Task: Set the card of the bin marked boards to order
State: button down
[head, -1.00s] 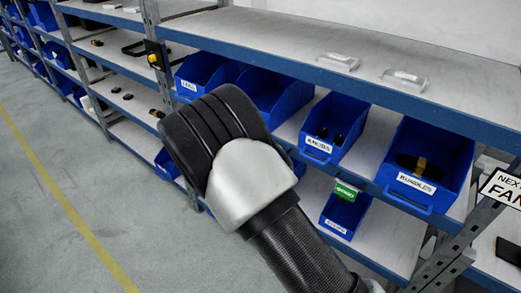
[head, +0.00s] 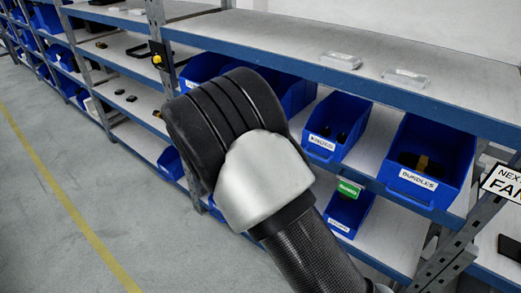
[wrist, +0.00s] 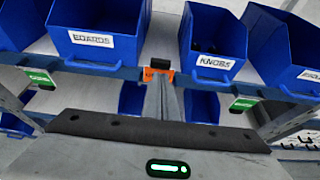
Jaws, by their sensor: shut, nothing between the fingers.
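In the wrist view the bin marked boards (wrist: 95,40) is blue and stands at the upper left. A small orange card (wrist: 149,75) is on the shelf edge by its lower right corner. My gripper (wrist: 161,68) is shut and empty, its dark fingertips in front of this card and hiding part of it. I cannot tell whether they touch it. In the head view my arm hides the fingers, the card and most of the boards bin.
The blue knobs bin (wrist: 212,45) stands to the right, with a green card (wrist: 243,103) at its lower right. Another green card (wrist: 40,78) is left of the boards bin. The bundles bin (head: 428,165) is farther right. Clear trays (head: 405,78) lie on the upper shelf (head: 270,40).

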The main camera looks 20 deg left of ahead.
jog(key=shift+w+d+r, duration=0.1)
jog(key=shift+w+r, duration=0.15)
jog(key=shift+r, duration=0.65)
jog(key=shift+w+d+r, duration=0.1)
jog(key=shift+w+r, duration=0.1)
jog(key=shift+r, duration=0.65)
jog(key=shift+w+d+r, duration=0.1)
jog(key=shift+w+r, duration=0.15)
jog(key=shift+r, duration=0.65)
